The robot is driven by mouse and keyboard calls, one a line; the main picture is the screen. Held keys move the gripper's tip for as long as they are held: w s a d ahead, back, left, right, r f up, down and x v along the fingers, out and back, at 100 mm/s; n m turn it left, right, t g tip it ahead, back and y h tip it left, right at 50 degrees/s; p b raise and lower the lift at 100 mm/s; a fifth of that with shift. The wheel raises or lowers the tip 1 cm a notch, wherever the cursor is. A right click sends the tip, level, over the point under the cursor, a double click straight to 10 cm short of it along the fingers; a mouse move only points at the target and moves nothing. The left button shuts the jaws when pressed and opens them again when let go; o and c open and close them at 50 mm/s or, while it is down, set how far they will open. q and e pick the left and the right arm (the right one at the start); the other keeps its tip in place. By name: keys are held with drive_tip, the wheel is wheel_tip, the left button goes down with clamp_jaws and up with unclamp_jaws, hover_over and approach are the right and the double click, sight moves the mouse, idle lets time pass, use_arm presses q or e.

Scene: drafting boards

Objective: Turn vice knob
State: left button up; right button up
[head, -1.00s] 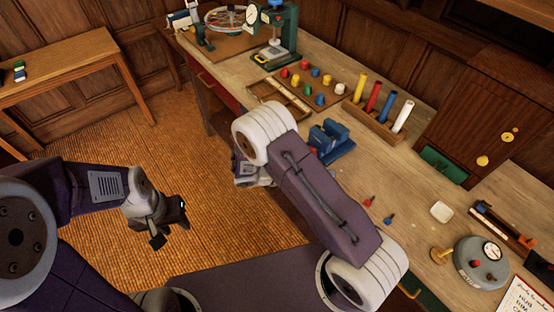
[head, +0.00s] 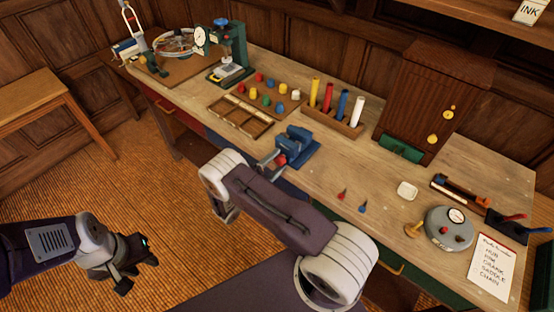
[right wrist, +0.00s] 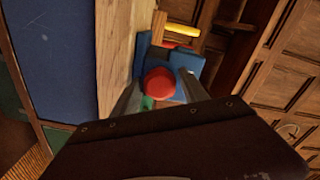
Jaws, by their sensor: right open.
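The blue vice (head: 298,146) is fixed near the front edge of the workbench. Its red knob (head: 281,160) faces the front; in the right wrist view the knob (right wrist: 160,82) is round and lies between my right gripper's fingers. My right gripper (right wrist: 159,92) is open, one finger on each side of the knob; I cannot tell whether they touch it. In the head view my right arm partly hides this gripper. My left gripper (head: 138,272) is open and empty over the floor at the lower left, away from the bench.
Beside the vice are a divided wooden tray (head: 240,115), several coloured pegs and a rack of coloured tubes (head: 333,120). Small red and blue pieces, a white dish (head: 407,191), a round grey gauge device (head: 449,228) and a paper list (head: 491,266) lie to the right.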

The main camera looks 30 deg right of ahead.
drive_tip(key=shift+w+d, duration=0.1)
drive_tip(key=shift+d, duration=0.15)
drive_tip(key=c, duration=1.1)
drive_tip(key=shift+f, duration=0.1)
drive_tip(key=shift+m, duration=0.3)
